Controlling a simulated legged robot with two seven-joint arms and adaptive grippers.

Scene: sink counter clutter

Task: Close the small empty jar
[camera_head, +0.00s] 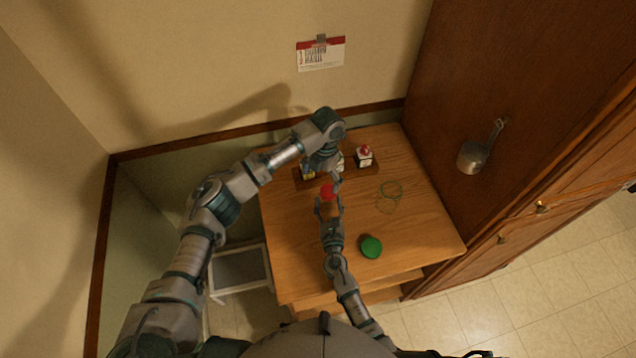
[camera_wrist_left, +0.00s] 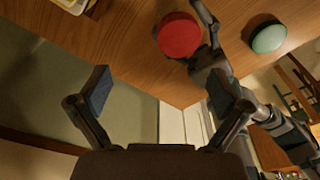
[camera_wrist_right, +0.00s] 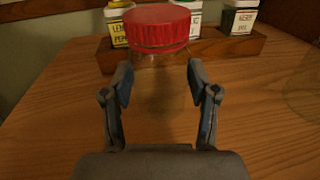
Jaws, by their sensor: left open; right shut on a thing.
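The clear glass jar (camera_wrist_right: 160,85) stands upright on the table between my right gripper's fingers. The red lid (camera_wrist_right: 157,27) sits on its top; whether it is fastened I cannot tell. The lid also shows in the head view (camera_head: 327,191) and the left wrist view (camera_wrist_left: 180,35). My right gripper (camera_wrist_right: 160,85) is shut on the jar below the lid, coming from the front. My left gripper (camera_wrist_left: 160,92) is open and empty, behind and above the jar. The lid is beyond its fingertips in the left wrist view. The jar's glass is hard to make out.
A green lid (camera_head: 371,247) lies on the wooden table (camera_head: 430,225) at the front. A clear green-rimmed glass jar (camera_head: 390,197) is to the right. A wooden rack (camera_wrist_right: 240,45) with labelled spice containers (camera_wrist_right: 240,17) stands behind. A tall brown cabinet borders the right side.

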